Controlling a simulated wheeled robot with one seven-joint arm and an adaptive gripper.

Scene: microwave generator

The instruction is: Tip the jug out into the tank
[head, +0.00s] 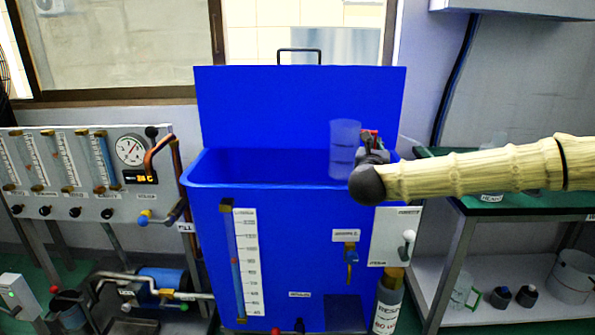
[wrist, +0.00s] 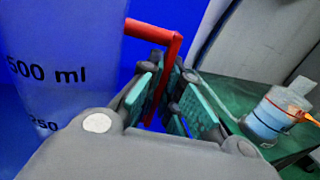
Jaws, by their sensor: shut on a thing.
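The jug (head: 344,135) is a clear bluish cylinder standing upright above the right part of the open blue tank (head: 290,245). How far its base is above the rim is hard to judge. In the wrist view the jug (wrist: 65,55) fills the left side, with "500 ml" and "250" marks and a red handle (wrist: 172,45). My gripper (head: 371,148) is at the jug's right side; in the wrist view its teal-padded fingers (wrist: 172,100) are shut on the handle. How much the jug holds is unclear.
The tank's blue lid (head: 300,105) stands raised behind the opening. A gauge panel (head: 90,165) is at the left. A green-topped bench (head: 520,203) with bottles is at the right, under my arm. A blue-labelled bottle (wrist: 270,118) shows in the wrist view.

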